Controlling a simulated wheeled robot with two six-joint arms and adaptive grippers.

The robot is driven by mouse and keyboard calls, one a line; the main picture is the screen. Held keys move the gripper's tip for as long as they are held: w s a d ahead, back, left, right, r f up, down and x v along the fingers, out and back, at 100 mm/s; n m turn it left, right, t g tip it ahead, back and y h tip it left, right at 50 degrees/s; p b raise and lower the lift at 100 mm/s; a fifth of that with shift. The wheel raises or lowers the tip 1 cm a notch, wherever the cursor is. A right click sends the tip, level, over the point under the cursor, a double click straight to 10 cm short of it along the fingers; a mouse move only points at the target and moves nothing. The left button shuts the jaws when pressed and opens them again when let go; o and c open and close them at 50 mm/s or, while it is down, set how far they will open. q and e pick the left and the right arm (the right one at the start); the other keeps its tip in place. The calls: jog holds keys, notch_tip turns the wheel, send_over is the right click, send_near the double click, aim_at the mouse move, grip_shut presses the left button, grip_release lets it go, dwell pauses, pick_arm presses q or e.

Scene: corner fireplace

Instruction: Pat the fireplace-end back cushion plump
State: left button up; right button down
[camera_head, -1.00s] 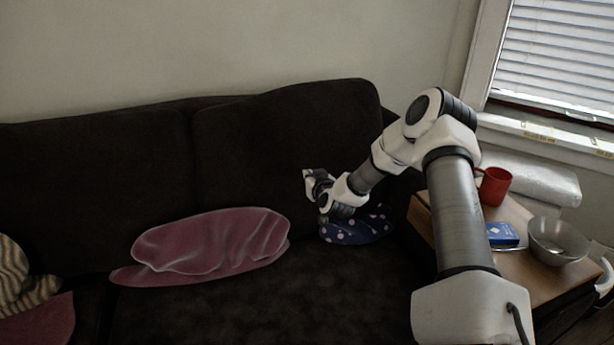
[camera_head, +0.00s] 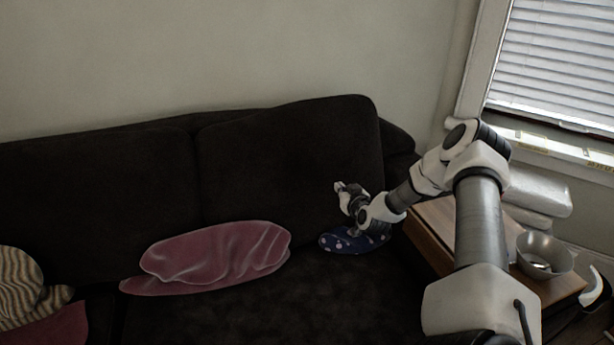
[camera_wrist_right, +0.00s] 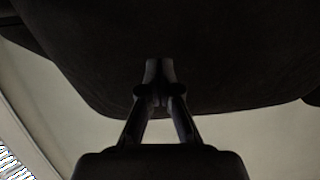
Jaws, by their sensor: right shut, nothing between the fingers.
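The dark brown sofa has two back cushions in view, a right one (camera_head: 285,150) and a left one (camera_head: 90,195). No fireplace shows in these frames. My right gripper (camera_head: 341,188) is in front of the right back cushion, at its lower right part. In the right wrist view the same gripper (camera_wrist_right: 160,66) has its fingers together and empty, pointing at the dark cushion (camera_wrist_right: 210,50). I cannot tell whether the fingertips touch it. My left gripper is not in view.
A navy dotted pillow (camera_head: 340,244) lies under my right gripper, and a pink pillow (camera_head: 215,260) lies left of it. A striped pillow (camera_head: 18,285) is at far left. A wooden side table (camera_head: 428,232) with a metal bowl (camera_head: 545,253) stands right of the sofa.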

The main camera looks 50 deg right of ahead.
jog(key=shift+f, duration=0.1)
jog(key=b+x, duration=0.2)
jog(key=x, duration=0.1)
jog(key=p+v, duration=0.2)
jog(key=shift+s+a+r+p, duration=0.1)
jog(key=shift+s+r+p, duration=0.1)
jog(key=shift+r+p, duration=0.15)
jog(key=shift+s+a, duration=0.15)
jog(key=shift+s, duration=0.05)
jog(key=shift+f, duration=0.2)
dwell(0.3)
dwell(0.4)
